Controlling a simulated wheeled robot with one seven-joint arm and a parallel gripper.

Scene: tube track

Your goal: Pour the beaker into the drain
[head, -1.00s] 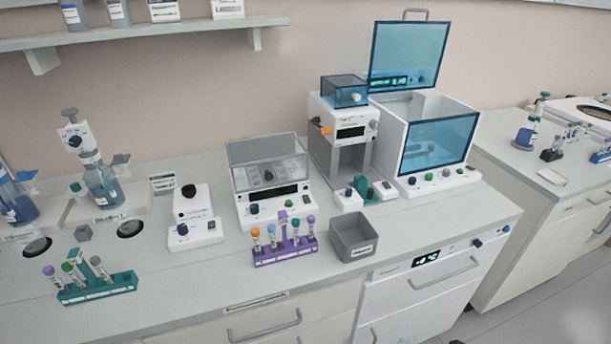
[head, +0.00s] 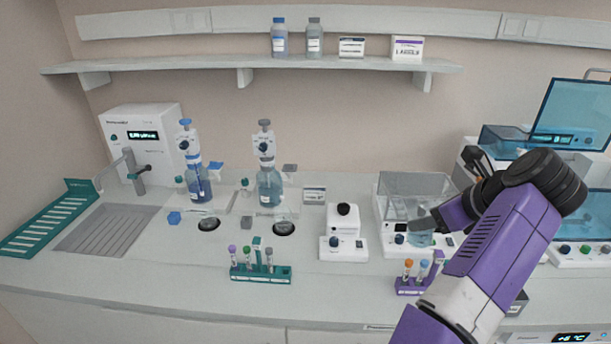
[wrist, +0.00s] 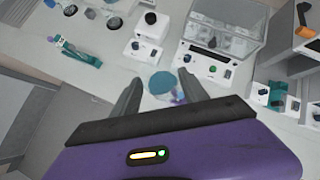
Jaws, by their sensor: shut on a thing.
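My gripper (wrist: 159,80) is shut on a clear beaker (head: 421,235) with blue-green liquid in it. The beaker appears upright, held above the bench in front of the clear-lidded instrument. In the wrist view the liquid's round surface (wrist: 162,84) shows between the two fingers. The drain (head: 105,232) is a grey grooved panel set in the bench at the far left, well away from my gripper. A tap (head: 135,168) stands at its back edge.
A green tube rack (head: 262,273) stands front centre, and a purple rack (head: 412,287) is below the beaker. Two bottle dispensers (head: 198,182) (head: 268,185) stand behind round bench openings. A white device (head: 343,232) is at centre. Front left bench is clear.

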